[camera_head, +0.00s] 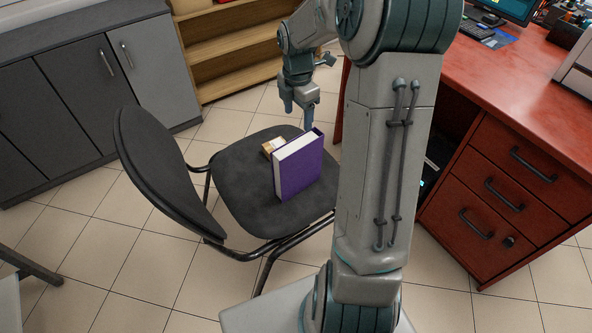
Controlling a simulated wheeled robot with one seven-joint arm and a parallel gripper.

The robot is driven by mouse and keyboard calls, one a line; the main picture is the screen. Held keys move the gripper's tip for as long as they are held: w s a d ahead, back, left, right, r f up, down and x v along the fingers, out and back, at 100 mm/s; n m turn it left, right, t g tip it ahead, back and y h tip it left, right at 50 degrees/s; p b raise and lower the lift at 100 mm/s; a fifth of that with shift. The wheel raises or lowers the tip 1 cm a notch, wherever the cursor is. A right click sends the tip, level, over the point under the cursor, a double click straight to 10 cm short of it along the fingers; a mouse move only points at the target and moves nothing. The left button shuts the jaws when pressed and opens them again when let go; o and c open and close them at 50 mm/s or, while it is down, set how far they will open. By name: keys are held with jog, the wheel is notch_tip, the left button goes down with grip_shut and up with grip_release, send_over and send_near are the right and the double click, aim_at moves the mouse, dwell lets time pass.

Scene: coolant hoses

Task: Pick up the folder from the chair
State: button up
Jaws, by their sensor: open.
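A purple folder (300,170) with a white page edge stands upright on the seat of a dark grey chair (237,190). My gripper (299,112) is above and just behind the folder, with its fingers pointing down. The fingers are apart and hold nothing. One finger comes down close to the folder's top right corner; I cannot tell whether it touches. A small tan and white object (271,146) lies on the seat beside the folder's left edge, partly hidden behind it.
A red desk (500,85) with drawers stands on the right. Grey cabinets (80,95) are on the left, and a wooden shelf (235,45) is behind the chair. The chair's backrest (160,170) rises left of the seat.

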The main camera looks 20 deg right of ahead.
aim_at(298, 143)
jog(key=shift+n, duration=0.3)
jog(key=f+b, duration=0.1)
jog(key=f, duration=0.4)
jog(key=f+b, duration=0.1)
jog(key=f, duration=0.3)
jog(key=f+b, duration=0.1)
jog(key=f, duration=0.4)
jog(key=shift+w+d+f, duration=0.2)
jog(key=shift+w+f, duration=0.15)
jog(key=shift+w, duration=0.05)
grip_shut()
jog(key=shift+r, duration=0.1)
